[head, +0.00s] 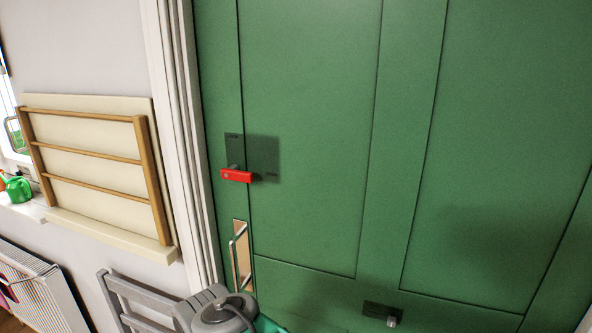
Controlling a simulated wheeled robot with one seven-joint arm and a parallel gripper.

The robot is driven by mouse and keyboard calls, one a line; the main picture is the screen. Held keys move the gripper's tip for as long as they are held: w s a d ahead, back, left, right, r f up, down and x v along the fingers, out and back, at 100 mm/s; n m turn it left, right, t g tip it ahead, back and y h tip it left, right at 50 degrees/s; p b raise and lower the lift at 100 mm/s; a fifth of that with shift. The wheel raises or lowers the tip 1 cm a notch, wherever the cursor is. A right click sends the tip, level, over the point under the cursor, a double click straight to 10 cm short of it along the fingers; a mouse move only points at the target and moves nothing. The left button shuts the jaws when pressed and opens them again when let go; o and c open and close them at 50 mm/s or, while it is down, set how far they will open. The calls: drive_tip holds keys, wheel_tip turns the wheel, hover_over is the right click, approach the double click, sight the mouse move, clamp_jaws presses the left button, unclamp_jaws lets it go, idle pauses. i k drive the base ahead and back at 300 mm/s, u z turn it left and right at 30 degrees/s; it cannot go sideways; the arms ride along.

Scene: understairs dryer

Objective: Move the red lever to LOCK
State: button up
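The red lever (237,175) is on the green door (310,120), near its left edge. It lies roughly level across the lower left of a dark plate (262,150), with a grey mount behind it. Small marks show at the plate's upper left and lower right, too small to read, so I cannot tell which one is LOCK. My gripper is not in view, and nothing is seen touching the lever.
A metal pull handle (241,258) is below the lever. A second dark plate with a pale knob (392,321) is low on the door. A wooden rack (95,160), radiator (42,295) and grey chair-like frame (140,297) are left.

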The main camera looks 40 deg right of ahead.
sight(233, 172)
drive_tip(key=u, duration=2.1)
drive_tip(key=i, duration=0.75)
drive_tip(key=z, duration=1.5)
